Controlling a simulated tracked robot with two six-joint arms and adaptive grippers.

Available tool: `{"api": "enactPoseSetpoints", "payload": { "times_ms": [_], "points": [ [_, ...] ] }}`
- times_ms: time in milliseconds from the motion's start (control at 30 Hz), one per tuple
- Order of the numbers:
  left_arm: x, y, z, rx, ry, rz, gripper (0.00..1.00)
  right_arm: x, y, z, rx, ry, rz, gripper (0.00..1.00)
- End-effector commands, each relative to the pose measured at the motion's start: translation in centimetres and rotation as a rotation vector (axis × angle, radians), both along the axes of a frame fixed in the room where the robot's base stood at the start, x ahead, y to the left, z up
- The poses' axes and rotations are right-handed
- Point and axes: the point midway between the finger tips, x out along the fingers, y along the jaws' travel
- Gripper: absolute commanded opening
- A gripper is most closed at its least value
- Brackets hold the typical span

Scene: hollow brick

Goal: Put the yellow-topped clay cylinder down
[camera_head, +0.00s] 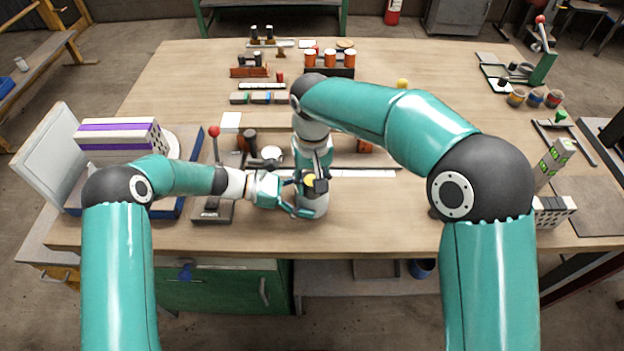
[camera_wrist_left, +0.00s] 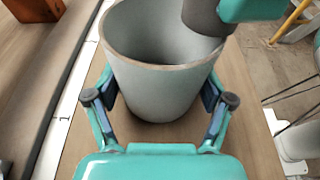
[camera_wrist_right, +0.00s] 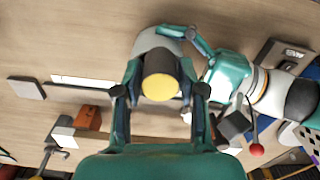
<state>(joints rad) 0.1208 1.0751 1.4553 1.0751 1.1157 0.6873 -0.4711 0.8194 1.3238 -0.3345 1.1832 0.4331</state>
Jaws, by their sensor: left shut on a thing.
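The yellow-topped clay cylinder (camera_wrist_right: 160,87) is dark grey with a yellow end. My right gripper (camera_wrist_right: 160,95) is shut on its sides, with the yellow end facing the right wrist camera. In the head view its yellow top (camera_head: 309,180) shows between the right fingers. The cylinder's lower end (camera_wrist_left: 205,15) is at the mouth of a grey hollow pot (camera_wrist_left: 155,85); I cannot tell how deep it reaches. My left gripper (camera_wrist_left: 160,105) is shut around the pot's outside. The pot (camera_head: 313,205) is upright near the table's front; its base is partly hidden.
A red-knobbed lever stand (camera_head: 213,190) is left of the pot. A long white strip (camera_head: 365,173) lies to its right. A purple-striped brick (camera_head: 118,138) stands at the left, and orange jars (camera_head: 330,58) at the back.

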Motion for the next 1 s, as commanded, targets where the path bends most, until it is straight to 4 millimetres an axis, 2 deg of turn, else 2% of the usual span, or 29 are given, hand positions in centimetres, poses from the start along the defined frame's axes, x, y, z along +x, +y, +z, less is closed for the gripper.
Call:
{"api": "enactPoseSetpoints", "payload": {
  "times_ms": [33,100,400,567,767,1000],
  "points": [
    [0.0,0.0,0.0,0.0,0.001,-0.001,0.62,0.0,0.0,0.0,0.0,0.0,0.0,0.53],
    [0.0,0.0,0.0,0.0,0.001,-0.001,0.62,0.0,0.0,0.0,0.0,0.0,0.0,0.61],
    [0.0,0.0,0.0,0.0,0.002,0.0,0.62,0.0,0.0,0.1,0.0,-0.001,0.0,0.61],
    [0.0,0.0,0.0,0.0,0.001,-0.001,0.62,0.0,0.0,1.2,0.001,-0.002,0.001,0.61],
    [0.0,0.0,0.0,0.0,0.002,0.0,0.62,0.1,0.0,4.7,0.002,-0.005,-0.001,0.61],
    [0.0,0.0,-0.1,0.0,0.002,0.0,0.62,0.1,0.1,9.7,0.003,-0.004,0.0,0.61]
  ]
}}
